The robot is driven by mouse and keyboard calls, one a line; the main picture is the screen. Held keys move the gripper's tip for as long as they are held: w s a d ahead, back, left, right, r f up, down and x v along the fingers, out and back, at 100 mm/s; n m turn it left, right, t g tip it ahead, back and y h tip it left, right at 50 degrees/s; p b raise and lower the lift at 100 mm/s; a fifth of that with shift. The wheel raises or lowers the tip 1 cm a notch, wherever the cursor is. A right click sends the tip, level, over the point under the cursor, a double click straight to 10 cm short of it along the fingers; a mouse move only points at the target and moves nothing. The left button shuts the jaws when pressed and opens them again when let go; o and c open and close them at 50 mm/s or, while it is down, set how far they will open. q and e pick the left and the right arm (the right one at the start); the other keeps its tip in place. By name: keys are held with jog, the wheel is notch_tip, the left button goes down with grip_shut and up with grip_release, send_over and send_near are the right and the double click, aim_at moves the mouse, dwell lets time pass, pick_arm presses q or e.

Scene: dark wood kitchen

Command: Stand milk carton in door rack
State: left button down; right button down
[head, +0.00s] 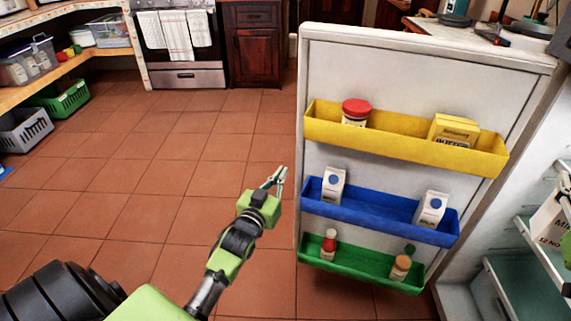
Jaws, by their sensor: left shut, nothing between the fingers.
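The fridge door (400,75) stands open with its inner side towards me. It has a yellow rack (380,140), a blue rack (385,213) and a green rack (355,268). Two white cartons with blue dots stand apart in the blue rack, a left carton (333,186) and a right carton (431,210). A larger white carton (551,222) with partly cut-off lettering is at the right edge, by the fridge shelves. My left gripper (277,179) is shut and empty, left of the door near the blue rack's height.
The yellow rack holds a red-lidded jar (355,113) and a yellow butter box (453,131). Glass fridge shelves (505,280) are at right. Open tiled floor (170,170) lies left of the door.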

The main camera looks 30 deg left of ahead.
pick_arm(q)
jog(key=shift+s+d, duration=0.1)
jog(key=shift+s, duration=0.35)
pick_arm(e)
jog(key=shift+r, duration=0.15)
